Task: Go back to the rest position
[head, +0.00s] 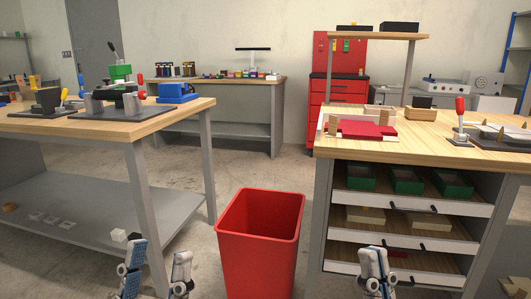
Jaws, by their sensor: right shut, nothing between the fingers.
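My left gripper (158,262) is low in the head view, left of the red bin. Its two fingers are spread apart with nothing visible between them. My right gripper (376,262) is at the bottom, right of the bin and in front of the right bench's drawers. Its fingers are together and hold nothing. The lower parts of both grippers are cut off by the frame edge. A red box former (362,129) with pale wooden blocks around it sits on the right bench, away from both grippers.
The open red bin (258,250) stands on the floor between my grippers. The left bench (150,122) carries fixtures, with a grey shelf (120,205) below. The right bench (400,152) has drawers with green trays. Open floor lies beyond the bin.

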